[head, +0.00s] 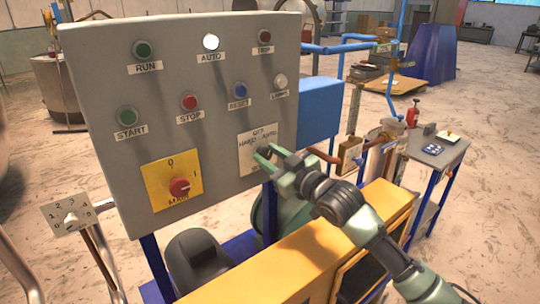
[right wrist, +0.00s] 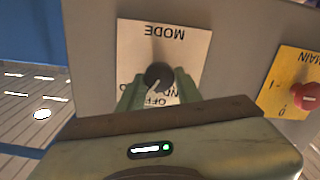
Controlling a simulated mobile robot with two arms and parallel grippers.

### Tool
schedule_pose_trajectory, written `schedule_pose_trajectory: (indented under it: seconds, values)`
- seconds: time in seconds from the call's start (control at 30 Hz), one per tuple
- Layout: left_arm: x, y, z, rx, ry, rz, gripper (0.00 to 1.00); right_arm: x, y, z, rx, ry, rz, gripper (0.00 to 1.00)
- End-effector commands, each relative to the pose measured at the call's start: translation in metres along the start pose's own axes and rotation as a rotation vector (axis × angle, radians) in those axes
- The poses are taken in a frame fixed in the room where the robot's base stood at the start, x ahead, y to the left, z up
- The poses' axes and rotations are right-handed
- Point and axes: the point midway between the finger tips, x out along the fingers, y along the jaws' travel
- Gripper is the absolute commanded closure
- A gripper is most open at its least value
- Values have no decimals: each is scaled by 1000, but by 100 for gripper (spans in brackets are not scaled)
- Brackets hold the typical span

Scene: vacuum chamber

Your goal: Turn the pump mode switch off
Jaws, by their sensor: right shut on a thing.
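The pump mode switch is a black knob (right wrist: 158,76) on a white MODE plate (right wrist: 185,42), which shows upside down in the right wrist view. In the head view the plate (head: 258,137) sits at the lower right of the grey panel, with OFF, HAND and AUTO lettering. My right gripper (right wrist: 158,88) is shut on the knob, one green finger on each side. The knob's white pointer line slants down and slightly left in the wrist view, towards the OFF lettering. In the head view my right gripper (head: 270,157) hides the knob. My left gripper is not in view.
The grey panel (head: 215,115) also carries several buttons and lamps, and a red MAIN switch (head: 180,187) on a yellow plate. A yellow cabinet (head: 290,265) stands below my right arm. A side table (head: 440,150) is at the right.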

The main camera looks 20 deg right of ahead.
Motion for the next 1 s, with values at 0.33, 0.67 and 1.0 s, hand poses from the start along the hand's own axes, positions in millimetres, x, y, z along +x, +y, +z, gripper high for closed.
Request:
schedule_pose_trajectory:
  seconds: [0.33,0.67,1.0]
  values:
    - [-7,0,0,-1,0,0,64,0,0,-1,-284,0,1,100]
    - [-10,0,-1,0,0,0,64,0,-1,0,-447,0,1,100]
    - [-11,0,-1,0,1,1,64,0,-1,0,-491,1,1,100]
